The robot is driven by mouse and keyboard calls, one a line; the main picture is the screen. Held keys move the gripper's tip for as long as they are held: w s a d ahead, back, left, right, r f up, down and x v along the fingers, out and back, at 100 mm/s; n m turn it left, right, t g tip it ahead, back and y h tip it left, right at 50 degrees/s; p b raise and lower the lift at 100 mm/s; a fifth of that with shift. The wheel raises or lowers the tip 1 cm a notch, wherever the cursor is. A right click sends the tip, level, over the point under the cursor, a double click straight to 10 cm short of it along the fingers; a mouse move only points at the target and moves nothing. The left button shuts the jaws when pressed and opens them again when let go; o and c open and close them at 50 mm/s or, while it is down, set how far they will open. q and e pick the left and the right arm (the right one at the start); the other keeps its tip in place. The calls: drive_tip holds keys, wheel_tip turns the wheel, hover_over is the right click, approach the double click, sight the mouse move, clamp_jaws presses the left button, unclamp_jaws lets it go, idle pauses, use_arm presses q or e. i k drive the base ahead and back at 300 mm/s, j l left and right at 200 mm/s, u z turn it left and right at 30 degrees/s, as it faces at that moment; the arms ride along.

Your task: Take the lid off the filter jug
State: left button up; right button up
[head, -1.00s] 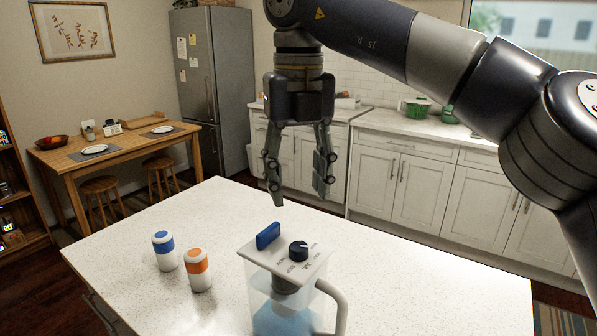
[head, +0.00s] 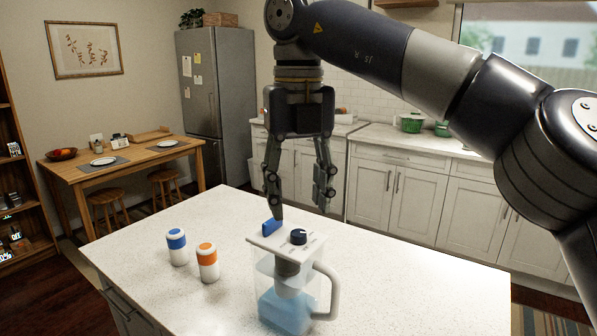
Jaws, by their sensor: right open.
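The filter jug (head: 288,300) stands upright on the white speckled counter, clear-walled with blue water low inside and a light grey handle on its right. Its pale lid (head: 272,242) is on top, with a blue upright tab (head: 270,227) at the back left and a dark round knob (head: 298,236). My right gripper (head: 299,210) points down above the lid, open and empty. Its left fingertip shows close to the blue tab; I cannot tell whether they touch. My left gripper is not in view.
A blue-and-white canister (head: 177,247) and an orange-and-white canister (head: 208,262) stand left of the jug on the counter (head: 420,275). The counter is clear to the right of the jug. A wooden table (head: 130,160) with stools is farther back left.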

sight(274, 236)
drive_tip(key=k, duration=1.15)
